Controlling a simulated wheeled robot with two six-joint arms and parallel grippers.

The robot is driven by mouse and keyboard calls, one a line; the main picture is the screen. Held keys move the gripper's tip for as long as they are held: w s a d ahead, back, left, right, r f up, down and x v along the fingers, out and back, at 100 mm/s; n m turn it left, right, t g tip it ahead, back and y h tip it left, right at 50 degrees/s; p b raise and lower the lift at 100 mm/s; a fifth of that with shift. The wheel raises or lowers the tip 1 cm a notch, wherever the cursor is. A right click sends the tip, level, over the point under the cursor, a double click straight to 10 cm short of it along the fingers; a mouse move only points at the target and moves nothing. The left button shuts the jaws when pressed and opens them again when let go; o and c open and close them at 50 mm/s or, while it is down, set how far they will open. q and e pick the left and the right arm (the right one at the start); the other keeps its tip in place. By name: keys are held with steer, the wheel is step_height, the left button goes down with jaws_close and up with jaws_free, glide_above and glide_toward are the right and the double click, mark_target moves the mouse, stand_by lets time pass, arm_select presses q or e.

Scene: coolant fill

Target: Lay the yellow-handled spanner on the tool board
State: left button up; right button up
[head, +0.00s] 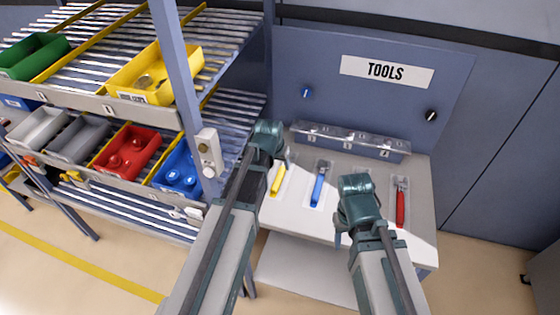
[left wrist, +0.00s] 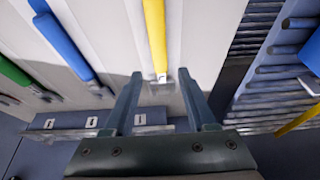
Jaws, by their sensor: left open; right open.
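The yellow-handled spanner (head: 277,180) lies on the pale bench top (head: 345,165), its metal end pointing away toward the back. My left gripper (head: 280,153) is over that end. In the left wrist view the yellow handle (left wrist: 155,38) runs down to its metal end between the two open fingers (left wrist: 160,78). I see no grip on it, and the height gap is unclear. My right gripper (head: 352,190) is over the bench between the blue and red tools; its fingertips are hard to make out. A blue panel labelled TOOLS (head: 388,70) stands behind; I cannot tell whether it is the tool board.
A blue-handled tool (head: 318,187) and a red-handled tool (head: 401,206) lie on the bench. A green-handled one shows in the left wrist view (left wrist: 14,72). A clear divided tray (head: 350,140) stands at the back. A shelf rack (head: 180,75) with coloured bins is close on the left.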

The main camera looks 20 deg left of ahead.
arm_select(q)
steer(key=p+v, duration=0.5)
steer(key=v, duration=0.1)
steer(key=s+d+m+g, duration=0.1)
steer(key=s+d+g, duration=0.1)
steer(key=s+d, duration=0.4)
steer(key=s+d+f+m+g+y, duration=0.1)
steer(key=s+d+m+g, duration=0.1)
steer(key=s+d, duration=0.5)
steer(key=s+g, duration=0.1)
steer(key=s, duration=0.5)
steer(key=shift+s+d+y, duration=0.25)
steer(key=shift+s+y, duration=0.05)
steer(key=shift+s, duration=0.1)
arm_select(e)
step_height(320, 180, up, 6)
steer(key=shift+f, duration=0.1)
arm_select(q)
steer(key=shift+f, duration=0.1)
step_height(320, 180, down, 3)
steer(key=b, duration=0.3)
arm_select(e)
step_height(320, 180, down, 3)
steer(key=shift+r, duration=0.1)
